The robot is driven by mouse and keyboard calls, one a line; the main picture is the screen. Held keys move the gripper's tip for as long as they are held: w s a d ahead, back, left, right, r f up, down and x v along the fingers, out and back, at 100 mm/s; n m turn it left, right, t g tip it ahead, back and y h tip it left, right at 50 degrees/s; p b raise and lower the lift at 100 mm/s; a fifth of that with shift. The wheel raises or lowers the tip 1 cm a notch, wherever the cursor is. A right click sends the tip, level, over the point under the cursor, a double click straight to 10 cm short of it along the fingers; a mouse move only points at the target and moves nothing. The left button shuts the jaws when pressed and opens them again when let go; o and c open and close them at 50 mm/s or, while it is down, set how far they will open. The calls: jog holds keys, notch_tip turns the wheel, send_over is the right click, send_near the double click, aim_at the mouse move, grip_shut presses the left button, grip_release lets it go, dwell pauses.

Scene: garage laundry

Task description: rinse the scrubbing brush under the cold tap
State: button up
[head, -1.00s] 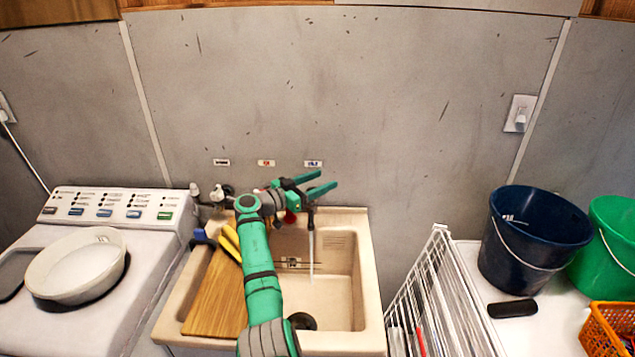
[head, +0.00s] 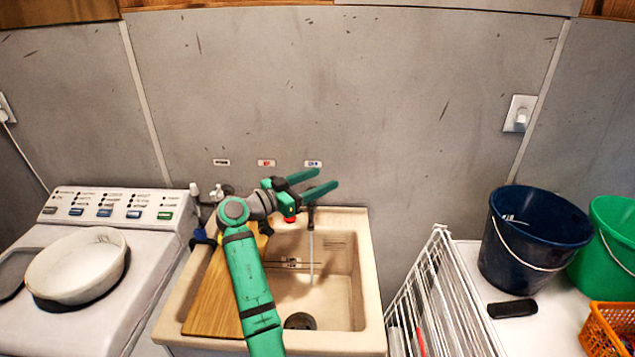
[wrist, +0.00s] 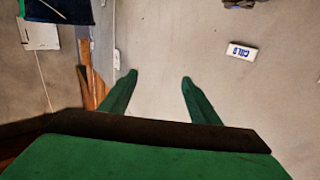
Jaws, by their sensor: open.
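My gripper (head: 327,180) is open and empty, raised in front of the wall above the back of the sink. Its two green fingers also show apart in the wrist view (wrist: 159,78). Below it, a thin stream of water (head: 311,255) runs from a dark spout (head: 311,217) into the beige sink (head: 340,340). The blue-lettered cold label (head: 313,163) is on the wall just above the fingers; it reads "COLD" in the wrist view (wrist: 241,51). My arm hides part of the taps. I cannot make out the scrubbing brush for certain; a small blue object (head: 204,237) lies at the sink's left rim.
A wooden board (head: 212,300) lies across the sink's left side. A washing machine with a white basin (head: 75,265) stands left. A white wire rack (head: 430,300) stands right, then a counter with a dark blue bucket (head: 530,250), a green bucket, a black object (head: 512,308) and an orange basket.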

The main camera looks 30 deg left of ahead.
jog(key=shift+s+d+r, duration=0.35)
jog(key=shift+s+d, duration=0.05)
jog(key=shift+s, duration=0.25)
